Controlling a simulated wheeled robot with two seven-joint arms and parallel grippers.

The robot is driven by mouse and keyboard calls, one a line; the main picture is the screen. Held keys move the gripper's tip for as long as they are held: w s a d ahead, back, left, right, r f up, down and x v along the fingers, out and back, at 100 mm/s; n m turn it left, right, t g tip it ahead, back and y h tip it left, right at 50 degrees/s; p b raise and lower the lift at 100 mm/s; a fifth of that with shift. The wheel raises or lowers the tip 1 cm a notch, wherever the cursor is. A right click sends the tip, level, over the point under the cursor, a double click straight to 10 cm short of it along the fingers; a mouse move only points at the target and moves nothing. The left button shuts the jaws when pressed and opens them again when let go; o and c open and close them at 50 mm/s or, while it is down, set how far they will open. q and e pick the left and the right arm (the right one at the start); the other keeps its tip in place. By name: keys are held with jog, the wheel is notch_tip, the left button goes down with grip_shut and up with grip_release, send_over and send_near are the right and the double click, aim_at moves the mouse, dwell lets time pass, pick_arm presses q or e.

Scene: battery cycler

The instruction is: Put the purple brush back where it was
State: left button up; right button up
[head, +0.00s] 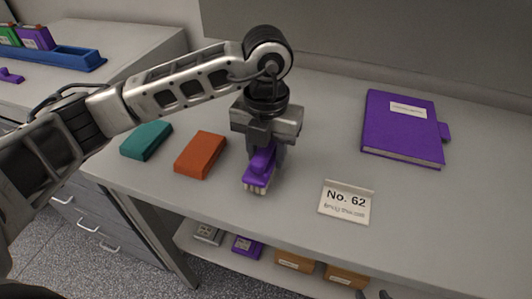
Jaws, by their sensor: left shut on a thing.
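My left gripper (264,146) points down over the grey bench and is shut on the purple brush (260,168). The brush's pale bristles face down and toward the front, close to the bench top. I cannot tell whether they touch it. Two small dark tips at the bottom edge may be my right gripper (374,294); almost all of it is cut off.
On the bench (310,160) lie a teal block (146,140), an orange block (200,155), a purple book (402,132) and a "No. 62" card (346,203). A shelf below holds several boxes. On the left counter are a blue tray (72,60) and a small purple item (11,76).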

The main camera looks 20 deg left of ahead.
pick_arm(q)
jog(key=shift+f, duration=0.75)
pick_arm(e)
jog(key=shift+w+d+r, duration=0.1)
jog(key=shift+w+r, duration=0.2)
pick_arm(q)
jog(key=shift+f, duration=0.2)
jog(key=o, duration=0.9)
jog(key=shift+o, duration=0.2)
pick_arm(e)
jog(key=shift+s+f, duration=0.15)
pick_arm(q)
jog(key=shift+r, duration=0.15)
jog(key=shift+r, duration=0.25)
notch_tip(320, 180, up, 12)
jog(key=shift+f+b, duration=0.15)
jog(key=shift+b, duration=0.35)
pick_arm(e)
jog(key=shift+f, duration=0.1)
